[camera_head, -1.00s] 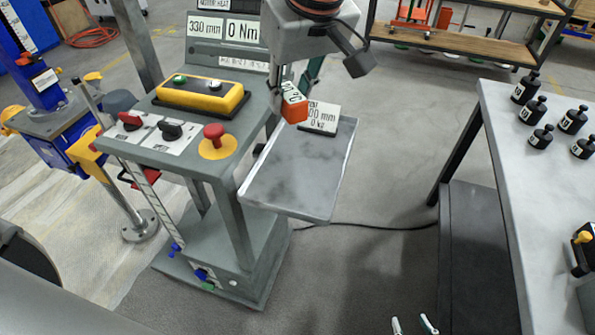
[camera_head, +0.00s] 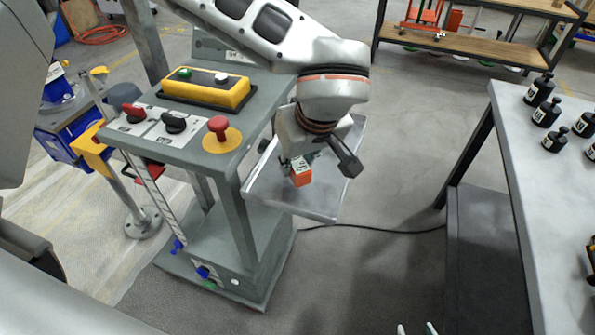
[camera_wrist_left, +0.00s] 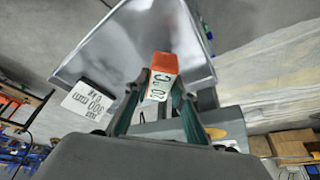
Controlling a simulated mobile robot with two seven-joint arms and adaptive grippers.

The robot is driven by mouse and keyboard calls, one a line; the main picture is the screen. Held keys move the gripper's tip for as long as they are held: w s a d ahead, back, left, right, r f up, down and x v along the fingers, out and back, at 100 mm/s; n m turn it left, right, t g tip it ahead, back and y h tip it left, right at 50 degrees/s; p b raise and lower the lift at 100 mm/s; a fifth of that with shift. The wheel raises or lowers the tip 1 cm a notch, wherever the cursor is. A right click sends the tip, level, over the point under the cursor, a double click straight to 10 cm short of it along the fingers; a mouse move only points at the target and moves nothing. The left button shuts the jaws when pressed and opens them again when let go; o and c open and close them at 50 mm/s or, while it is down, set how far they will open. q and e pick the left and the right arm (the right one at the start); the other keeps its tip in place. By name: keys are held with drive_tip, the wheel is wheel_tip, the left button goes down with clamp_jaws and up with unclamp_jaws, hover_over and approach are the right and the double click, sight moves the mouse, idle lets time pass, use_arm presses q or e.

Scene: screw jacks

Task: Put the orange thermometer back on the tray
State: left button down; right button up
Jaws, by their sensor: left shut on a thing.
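The orange thermometer (camera_head: 301,173) is a small orange block with a white display face. My left gripper (camera_head: 297,160) is shut on it and holds it over the grey metal tray (camera_head: 316,206) on the side of the machine stand. In the left wrist view the thermometer (camera_wrist_left: 161,77) sits between the two fingertips of my left gripper (camera_wrist_left: 158,95), with the tray (camera_wrist_left: 110,38) beyond it. Whether the thermometer touches the tray cannot be told. My arm hides the tray's back part in the head view. My right gripper (camera_head: 416,329) shows only as fingertips at the bottom edge.
The machine stand (camera_head: 215,160) carries a red button (camera_head: 218,126) and a yellow control box (camera_head: 205,88).

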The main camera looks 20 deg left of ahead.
sight(297, 173)
use_arm(q)
wheel_tip(297, 173, down, 3)
drive_tip(key=shift+r, duration=0.1)
drive_tip(key=shift+f, duration=0.25)
drive_tip(key=c, duration=1.7)
unclamp_jaws()
